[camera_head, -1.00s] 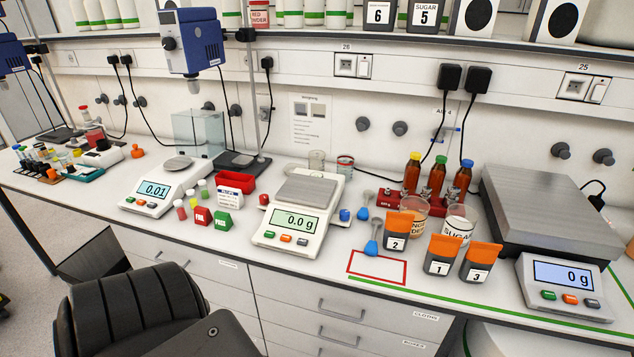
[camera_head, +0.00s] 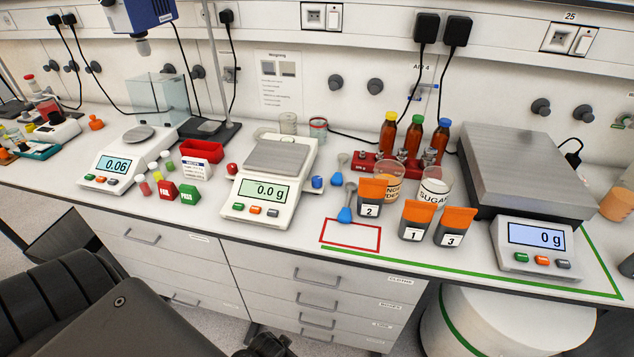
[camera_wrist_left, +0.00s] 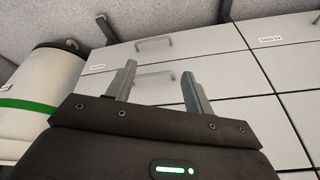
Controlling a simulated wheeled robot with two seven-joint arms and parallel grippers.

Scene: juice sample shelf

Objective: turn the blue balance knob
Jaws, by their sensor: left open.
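The blue balance knob (camera_head: 317,181) is a small round knob at the right side of the middle white balance (camera_head: 262,215), which reads 0.0 g. A red knob (camera_head: 232,168) sits on that balance's left side. My left gripper (camera_wrist_left: 158,70) shows in the left wrist view with its two grey fingers apart and nothing between them. It is in front of the drawer fronts, away from the knob. In the head view my left arm comes in at the lower left; its fingers are not clear there. My right gripper is not in view.
A red-outlined rectangle (camera_head: 350,248) lies bare near the bench edge. White drawers (camera_head: 310,283) are below; a white drum (camera_head: 505,325) stands at right.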

